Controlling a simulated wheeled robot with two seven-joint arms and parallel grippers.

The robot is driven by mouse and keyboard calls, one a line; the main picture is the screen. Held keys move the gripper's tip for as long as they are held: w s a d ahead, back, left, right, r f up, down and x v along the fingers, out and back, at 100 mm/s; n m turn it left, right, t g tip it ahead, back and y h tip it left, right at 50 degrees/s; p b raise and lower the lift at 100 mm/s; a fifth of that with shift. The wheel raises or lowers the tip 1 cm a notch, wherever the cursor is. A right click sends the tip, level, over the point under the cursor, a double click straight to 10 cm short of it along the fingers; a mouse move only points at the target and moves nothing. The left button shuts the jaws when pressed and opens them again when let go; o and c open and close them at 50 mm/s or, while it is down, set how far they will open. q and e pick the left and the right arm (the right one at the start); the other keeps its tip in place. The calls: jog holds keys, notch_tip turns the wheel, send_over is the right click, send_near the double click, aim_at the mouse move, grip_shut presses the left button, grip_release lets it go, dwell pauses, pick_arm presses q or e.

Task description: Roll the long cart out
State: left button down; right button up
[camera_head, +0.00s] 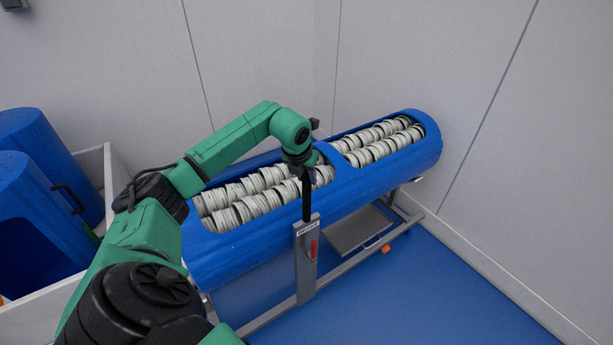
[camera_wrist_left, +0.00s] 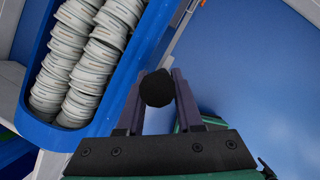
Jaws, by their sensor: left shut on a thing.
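The long cart is a long blue tub (camera_head: 365,190) on a grey metal frame (camera_head: 265,318), in the middle of the head view. Its two top openings hold rows of white ringed parts (camera_head: 265,200). A black lever (camera_head: 306,200) stands upright from a grey bracket (camera_head: 304,270) with a small label and a red mark on the cart's near side. My left gripper (camera_head: 303,168) is shut on the lever's top. In the left wrist view, the round black knob (camera_wrist_left: 157,88) is between its fingers. My right gripper is out of view.
Grey walls (camera_head: 500,120) meet in a corner behind the cart, close to its far end. Blue floor (camera_head: 440,290) is clear at the right front. Blue tubs (camera_head: 35,205) stand by a pale low-walled enclosure (camera_head: 92,165) at left. An orange part (camera_head: 386,249) shows low on the frame.

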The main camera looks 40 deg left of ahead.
pick_arm(q)
jog(key=shift+w+d+r, duration=0.1)
jog(key=shift+d, duration=0.05)
jog(key=shift+a+b, duration=0.3)
jog(key=shift+w+a+r, duration=0.1)
jog(key=shift+a, duration=0.05)
jog(key=shift+r, duration=0.15)
jog(key=shift+w, duration=0.1)
jog(key=c, duration=0.8)
grip_release()
jog(key=shift+a, duration=0.2)
jog(key=shift+o, duration=1.1)
jog(key=shift+w+f, duration=0.1)
jog(key=shift+f, duration=0.15)
